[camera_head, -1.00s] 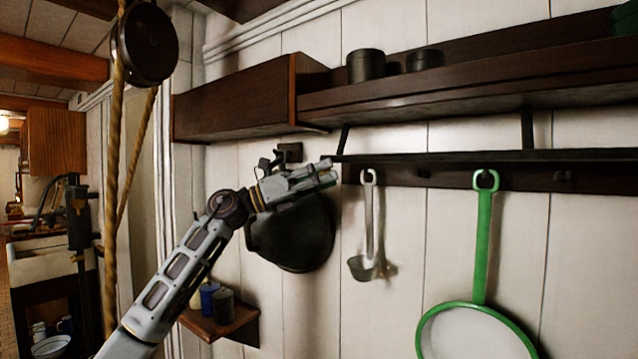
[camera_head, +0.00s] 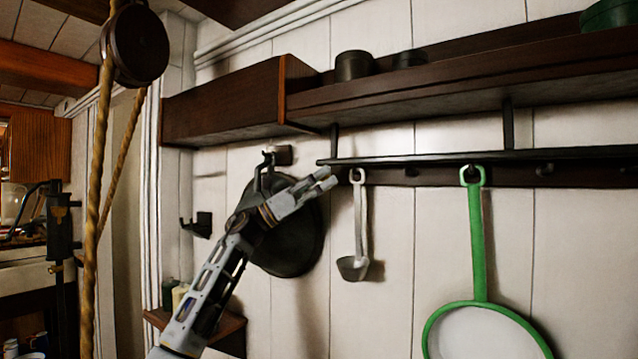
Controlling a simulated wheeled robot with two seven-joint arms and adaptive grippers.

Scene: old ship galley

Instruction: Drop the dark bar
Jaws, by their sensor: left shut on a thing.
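The dark bar (camera_head: 440,158) is long, thin and nearly level, below the wooden shelf and in front of the hook board. Its left end is by my left gripper (camera_head: 326,178), whose arm rises from the lower left. The gripper is shut on the dark bar near that end. The exact contact between fingers and bar is hard to see. My right gripper is not in view.
A dark round pan (camera_head: 290,245) hangs behind my left gripper. A ladle (camera_head: 358,230) and a green-rimmed strainer (camera_head: 480,240) hang below the bar. A wooden shelf (camera_head: 450,90) holds tins above. A rope (camera_head: 97,210) hangs at left.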

